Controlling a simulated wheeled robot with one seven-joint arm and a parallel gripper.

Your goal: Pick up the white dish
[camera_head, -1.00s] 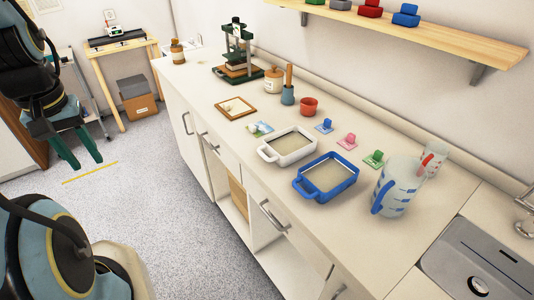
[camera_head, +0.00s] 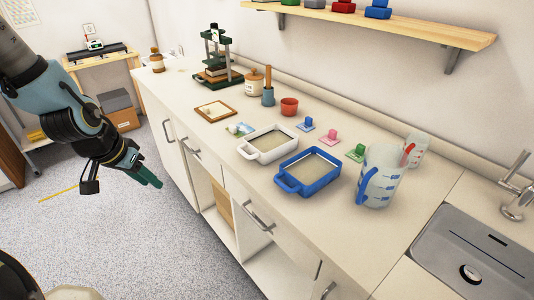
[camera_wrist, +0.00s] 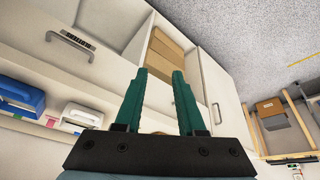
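The white dish (camera_head: 269,144) is a rectangular tray with handles, standing on the counter left of a similar blue dish (camera_head: 309,172). Its inside looks beige. In the wrist view the white dish (camera_wrist: 84,114) shows at the left, beside the blue dish (camera_wrist: 22,95). My gripper (camera_head: 151,175) hangs over the floor in front of the counter, to the left of the white dish and apart from it. In the wrist view its two green fingers (camera_wrist: 160,75) are spread with nothing between them, so it is open and empty.
A clear jug (camera_head: 379,178) stands right of the blue dish, near the sink (camera_head: 475,255). Small blue, pink and green blocks sit behind the dishes. A wooden frame (camera_head: 215,111) lies to the left. Drawer handles (camera_head: 259,222) stick out from the counter front.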

